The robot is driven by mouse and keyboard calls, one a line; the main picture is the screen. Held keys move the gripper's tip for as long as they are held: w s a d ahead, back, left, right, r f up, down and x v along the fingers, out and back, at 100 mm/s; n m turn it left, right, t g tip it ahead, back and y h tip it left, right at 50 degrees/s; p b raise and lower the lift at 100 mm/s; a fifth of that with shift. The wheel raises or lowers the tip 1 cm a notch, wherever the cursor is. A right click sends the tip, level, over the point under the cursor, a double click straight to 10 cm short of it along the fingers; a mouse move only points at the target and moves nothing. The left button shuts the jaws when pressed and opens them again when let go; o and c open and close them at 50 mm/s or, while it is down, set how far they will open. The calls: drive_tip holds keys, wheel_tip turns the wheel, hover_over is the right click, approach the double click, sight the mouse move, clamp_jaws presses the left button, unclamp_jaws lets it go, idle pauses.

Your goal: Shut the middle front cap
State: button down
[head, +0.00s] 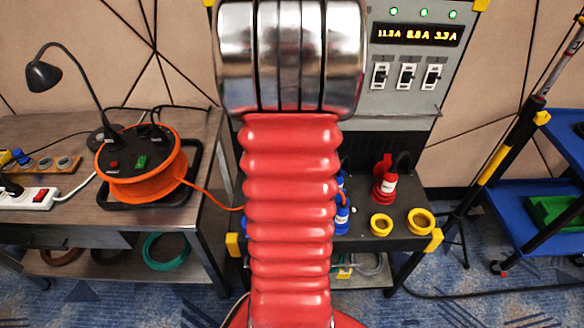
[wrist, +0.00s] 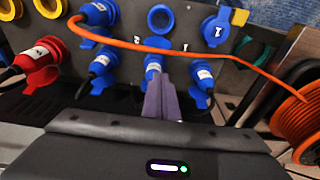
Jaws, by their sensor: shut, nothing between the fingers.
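In the wrist view, the middle front socket (wrist: 160,18) is a blue ring with its dark round opening showing. A blue flap, which looks like the middle front cap (wrist: 157,42), is swung away on the near side, partly behind an orange cable. My gripper (wrist: 163,82) has purple fingers shut together with nothing between them. They point at the panel just short of the cap, over a blue plug (wrist: 152,66). I cannot tell whether they touch anything.
A blue cap marked 1 (wrist: 217,30) and a blue plug (wrist: 95,13) with the orange cable (wrist: 215,54) flank the socket. More blue plugs and a red plug (wrist: 42,62) stand nearer. The cable runs to an orange reel (head: 140,165) on the left bench.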

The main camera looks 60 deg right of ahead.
wheel_tip(320, 180, down, 8)
drive_tip(key=d, duration=0.1)
drive_tip(key=shift+w, duration=0.3)
drive_tip(key=shift+a+r, duration=0.1)
drive_tip(key=shift+r, duration=0.05)
idle(0.5)
